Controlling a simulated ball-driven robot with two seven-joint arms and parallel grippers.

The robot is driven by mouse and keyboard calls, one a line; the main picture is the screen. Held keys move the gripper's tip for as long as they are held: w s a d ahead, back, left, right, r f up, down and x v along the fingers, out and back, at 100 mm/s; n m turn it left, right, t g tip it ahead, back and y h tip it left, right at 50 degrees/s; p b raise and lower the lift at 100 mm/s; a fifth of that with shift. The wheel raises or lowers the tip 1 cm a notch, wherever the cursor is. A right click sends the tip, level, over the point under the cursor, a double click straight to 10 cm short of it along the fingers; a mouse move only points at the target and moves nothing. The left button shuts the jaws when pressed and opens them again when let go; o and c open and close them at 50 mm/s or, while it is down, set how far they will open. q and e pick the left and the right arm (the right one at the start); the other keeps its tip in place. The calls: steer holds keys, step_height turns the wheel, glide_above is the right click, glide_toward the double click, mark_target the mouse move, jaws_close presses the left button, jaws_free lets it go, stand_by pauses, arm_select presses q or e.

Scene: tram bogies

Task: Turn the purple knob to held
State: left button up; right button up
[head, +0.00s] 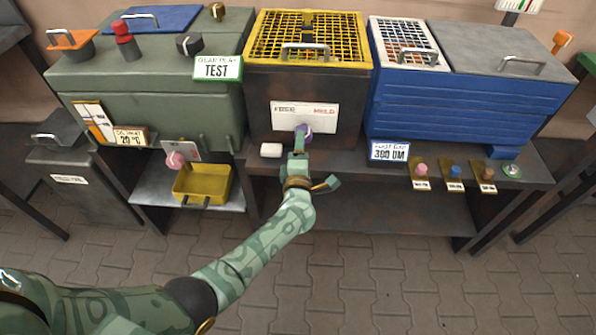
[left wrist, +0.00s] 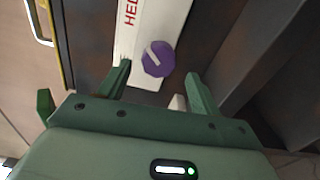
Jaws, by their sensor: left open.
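The purple knob (head: 307,129) sits at the lower edge of a white label plate (head: 290,113) on the dark front of the yellow-topped box. The plate has dark lettering at its left and red lettering at its right. In the left wrist view the knob (left wrist: 158,60) shows a white pointer line, and red letters starting "HE" show on the plate beyond it. My left gripper (head: 300,143) is just in front of the knob and partly hides it. In the left wrist view its open fingers (left wrist: 159,85) are apart, with the knob just beyond and between them, not gripped.
A small white block (head: 271,150) lies on the bench left of my gripper. A yellow tray (head: 203,184) and a pink knob (head: 175,160) are further left. A blue box (head: 450,100) stands right, with several small coloured knobs below it. The paved floor in front is clear.

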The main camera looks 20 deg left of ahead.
arm_select(q)
steer(key=p+v, duration=0.2)
steer(key=v, duration=0.8)
steer(key=shift+s+p, duration=0.2)
steer(key=shift+p, duration=0.1)
arm_select(e)
steer(key=r, duration=0.1)
steer(key=w+r, duration=0.1)
steer(key=r, duration=0.1)
steer(key=shift+w+a, duration=0.25)
arm_select(q)
steer(key=shift+d, duration=0.1)
arm_select(e)
steer(key=shift+s, duration=0.1)
